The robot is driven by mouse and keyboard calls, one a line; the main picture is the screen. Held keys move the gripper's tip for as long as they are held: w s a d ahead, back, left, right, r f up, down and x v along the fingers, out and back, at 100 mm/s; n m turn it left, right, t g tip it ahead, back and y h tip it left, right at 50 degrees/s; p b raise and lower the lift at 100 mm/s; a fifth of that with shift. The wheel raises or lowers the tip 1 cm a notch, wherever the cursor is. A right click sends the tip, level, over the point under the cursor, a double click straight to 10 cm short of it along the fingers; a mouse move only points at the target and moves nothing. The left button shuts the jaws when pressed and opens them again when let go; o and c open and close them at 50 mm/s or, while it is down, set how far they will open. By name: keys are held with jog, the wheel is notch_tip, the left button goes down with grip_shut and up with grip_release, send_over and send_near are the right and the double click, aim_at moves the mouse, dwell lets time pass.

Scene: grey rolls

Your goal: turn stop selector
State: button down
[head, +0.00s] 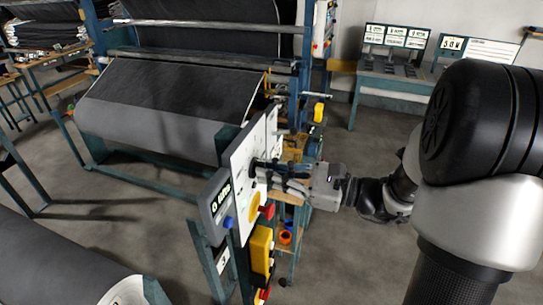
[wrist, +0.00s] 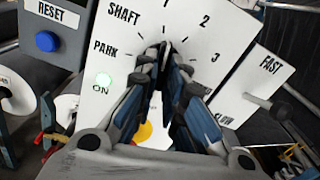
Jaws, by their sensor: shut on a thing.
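The stop selector is a dark knob (wrist: 163,48) on a white panel (wrist: 228,22), inside a dial marked PARK, 1, 2 and 3, with SHAFT printed at upper left. My gripper (wrist: 167,66) is shut on the knob, with one finger on each side. The fingers hide most of the knob, so I cannot tell exactly which mark it points to. In the head view, my gripper (head: 264,172) reaches the panel (head: 241,160) from the right, and its fingertips meet the panel's face.
A blue RESET button (wrist: 47,41) is on the grey box at left. A FAST lever (wrist: 259,101) juts out at right. A red button (head: 267,211) and yellow box (head: 261,250) sit below my gripper.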

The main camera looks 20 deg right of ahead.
jog(key=shift+s+a+m+p, duration=0.1)
jog(key=shift+m+p, duration=2.8)
jog(key=shift+p, duration=0.55)
jog(key=c, duration=1.7)
grip_release()
jog(key=v, duration=1.2)
